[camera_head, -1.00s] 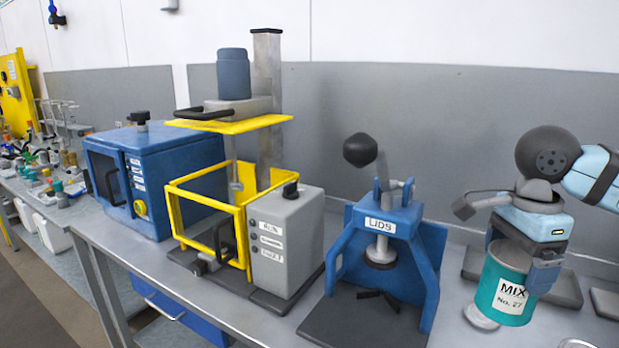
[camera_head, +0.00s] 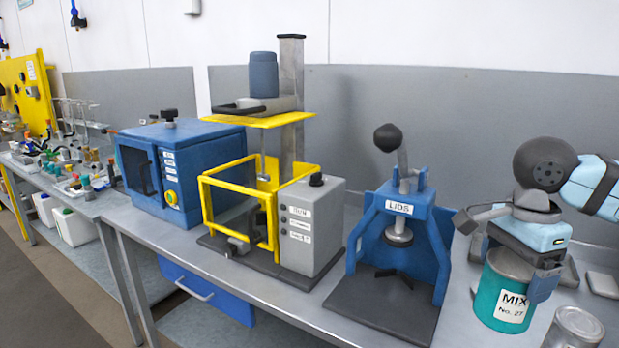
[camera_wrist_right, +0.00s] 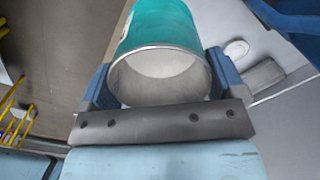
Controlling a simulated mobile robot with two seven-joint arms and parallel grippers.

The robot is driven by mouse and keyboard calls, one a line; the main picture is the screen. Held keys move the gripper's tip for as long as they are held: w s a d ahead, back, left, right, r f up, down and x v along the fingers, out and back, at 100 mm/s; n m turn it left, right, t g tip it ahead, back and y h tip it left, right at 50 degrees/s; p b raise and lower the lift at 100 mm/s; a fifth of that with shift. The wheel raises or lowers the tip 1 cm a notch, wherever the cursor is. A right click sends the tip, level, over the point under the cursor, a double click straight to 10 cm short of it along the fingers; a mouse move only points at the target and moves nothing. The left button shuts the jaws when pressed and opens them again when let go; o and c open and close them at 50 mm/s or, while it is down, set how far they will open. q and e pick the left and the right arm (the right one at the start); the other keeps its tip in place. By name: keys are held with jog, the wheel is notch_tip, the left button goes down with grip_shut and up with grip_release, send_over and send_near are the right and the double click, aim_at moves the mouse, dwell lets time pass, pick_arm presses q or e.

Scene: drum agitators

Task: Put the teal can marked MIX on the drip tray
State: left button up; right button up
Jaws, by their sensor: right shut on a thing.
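The teal can marked MIX (camera_head: 502,291) is at the right of the head view, roughly upright, with its label facing the camera. My right gripper (camera_head: 518,270) is shut around it near its upper part. In the right wrist view the same can (camera_wrist_right: 165,28) sits between the two blue fingers of the gripper (camera_wrist_right: 160,80), its pale round end toward the camera. The can appears to be over the bench; its exact height is hard to tell. I cannot make out which thing is the drip tray. My left gripper is not in view.
A blue lid press marked LIDS (camera_head: 400,235) stands just left of the can. Further left are a grey and yellow mixing machine (camera_head: 315,225) and a blue box machine (camera_head: 185,170). A metal can (camera_head: 575,328) is at the lower right. A cluttered bench lies far left.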

jog(key=a+f+n, duration=0.6)
jog(key=f+n, duration=0.7)
jog(key=n, duration=0.3)
pick_arm(q)
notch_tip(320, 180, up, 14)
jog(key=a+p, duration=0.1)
jog(key=p, duration=1.5)
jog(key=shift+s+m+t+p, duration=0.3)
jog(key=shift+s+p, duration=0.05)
pick_arm(e)
notch_tip(320, 180, up, 6)
jog(key=s, duration=0.2)
jog(key=shift+s+a+f, duration=0.15)
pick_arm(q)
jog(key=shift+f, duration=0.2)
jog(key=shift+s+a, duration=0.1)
pick_arm(e)
jog(key=shift+a+f, duration=0.1)
jog(key=shift+a, duration=0.05)
